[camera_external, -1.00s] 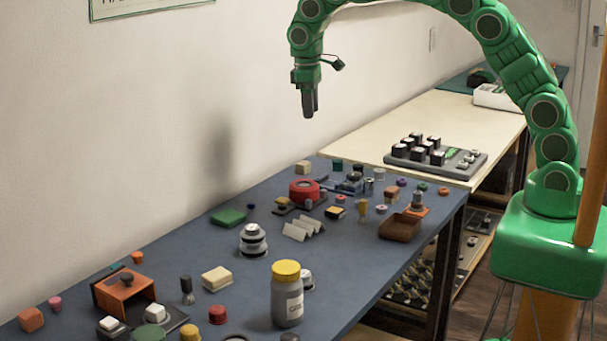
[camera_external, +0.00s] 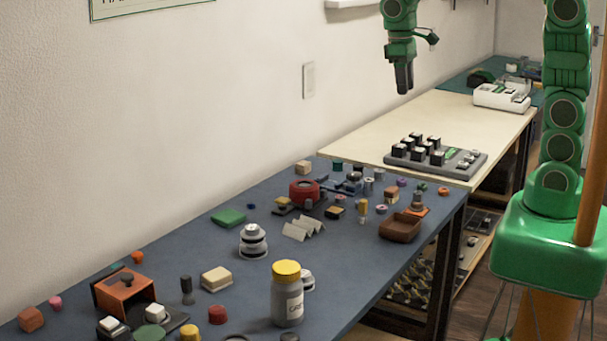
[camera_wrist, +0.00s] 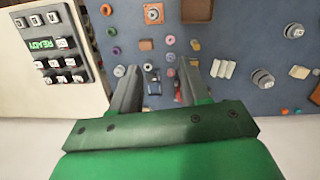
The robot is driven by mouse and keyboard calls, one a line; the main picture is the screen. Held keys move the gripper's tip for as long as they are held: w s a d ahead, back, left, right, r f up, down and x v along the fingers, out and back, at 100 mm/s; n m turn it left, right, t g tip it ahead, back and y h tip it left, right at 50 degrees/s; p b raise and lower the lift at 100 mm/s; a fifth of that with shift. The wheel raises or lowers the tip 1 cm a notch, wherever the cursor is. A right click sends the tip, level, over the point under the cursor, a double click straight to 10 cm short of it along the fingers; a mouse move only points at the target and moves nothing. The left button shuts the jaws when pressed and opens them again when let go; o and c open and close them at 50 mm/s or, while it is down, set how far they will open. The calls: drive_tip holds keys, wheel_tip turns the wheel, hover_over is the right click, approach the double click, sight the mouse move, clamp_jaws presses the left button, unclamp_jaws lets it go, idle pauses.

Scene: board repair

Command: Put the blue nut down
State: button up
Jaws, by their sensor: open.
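My gripper (camera_external: 404,88) is high above the benches, over the cream bench in the external view, pointing down. In the wrist view its two fingers (camera_wrist: 157,75) stand apart with nothing held between them; bench items show far below through the gap. A small dark blue piece (camera_external: 251,206) lies on the blue-grey bench right of the green block; it may be the blue nut, but it is too small to be sure. A small blue-teal ring (camera_external: 420,185) lies near the bench's far right edge. My gripper touches none of these.
The blue-grey bench (camera_external: 200,245) is crowded with small parts, a yellow-lidded jar (camera_external: 287,295), a brown tray (camera_external: 401,228) and a red spool (camera_external: 304,191). The cream bench (camera_external: 380,140) holds a grey keypad board (camera_external: 435,160), also in the wrist view (camera_wrist: 55,62). Its near-left part is clear.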

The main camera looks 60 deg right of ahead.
drive_tip(key=s+d+f, duration=0.1)
drive_tip(key=s, duration=1.2)
drive_tip(key=s+d+f+m, duration=0.1)
drive_tip(key=s, duration=1.1)
drive_tip(key=shift+s+f+g+y, duration=0.3)
drive_tip(key=shift+s+f+g, duration=0.1)
